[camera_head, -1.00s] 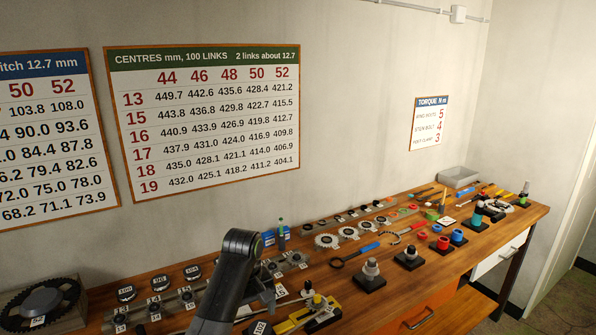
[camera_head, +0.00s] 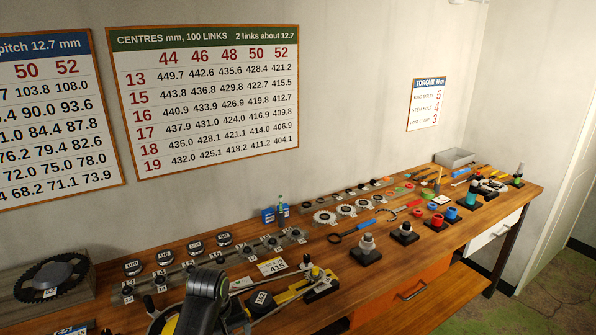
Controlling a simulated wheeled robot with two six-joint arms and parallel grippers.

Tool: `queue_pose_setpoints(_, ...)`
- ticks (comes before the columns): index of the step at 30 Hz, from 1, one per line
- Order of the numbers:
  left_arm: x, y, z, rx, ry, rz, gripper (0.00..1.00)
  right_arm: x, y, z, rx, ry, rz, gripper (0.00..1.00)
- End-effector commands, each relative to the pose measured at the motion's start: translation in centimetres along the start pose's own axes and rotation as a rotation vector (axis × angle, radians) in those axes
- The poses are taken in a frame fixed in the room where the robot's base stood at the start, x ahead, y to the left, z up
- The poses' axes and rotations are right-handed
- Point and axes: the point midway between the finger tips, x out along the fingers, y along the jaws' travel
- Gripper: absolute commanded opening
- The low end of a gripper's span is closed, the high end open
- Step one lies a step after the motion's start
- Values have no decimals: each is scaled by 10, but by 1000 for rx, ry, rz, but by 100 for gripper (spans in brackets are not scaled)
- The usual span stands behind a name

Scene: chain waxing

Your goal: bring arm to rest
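One dark arm of mine, which I take for the left, rises from the bottom edge left of centre. Its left gripper (camera_head: 238,318) is low beside the arm's bent joint, over the front of the bench. The fingers are small, dark and partly hidden, so I cannot tell whether they are open or shut, and I see nothing clearly held. My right arm and gripper are not in view. A yellow and black tool (camera_head: 290,293) lies on the wooden bench (camera_head: 400,272) just right of the gripper.
A large dark chainring (camera_head: 50,275) rests on a grey block at the left. A sprocket rail (camera_head: 215,262), white card (camera_head: 271,267), blue-handled tool (camera_head: 357,228) and black-based posts (camera_head: 366,245) stand along the bench. A grey tray (camera_head: 454,157) is at the far end.

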Motion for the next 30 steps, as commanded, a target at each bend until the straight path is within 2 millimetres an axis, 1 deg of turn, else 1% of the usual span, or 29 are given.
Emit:
queue_pose_setpoints(1,12,-17,9,7,7,2,86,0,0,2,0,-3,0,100)
queue_pose_setpoints(6,38,-73,44,60,57,10,86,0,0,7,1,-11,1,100)
queue_pose_setpoints(10,49,-116,76,110,100,3,86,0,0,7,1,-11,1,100)
queue_pose_setpoints(13,52,-148,103,152,134,-8,86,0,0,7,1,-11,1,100)
queue_pose_setpoints(18,43,-198,150,233,190,-40,86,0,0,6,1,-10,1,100)
queue_pose_setpoints(21,34,-218,172,277,217,-59,86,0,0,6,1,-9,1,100)
queue_pose_setpoints(24,24,-234,190,315,238,-76,86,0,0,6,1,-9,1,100)
queue_pose_setpoints(30,5,-256,218,376,266,-104,86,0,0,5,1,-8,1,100)
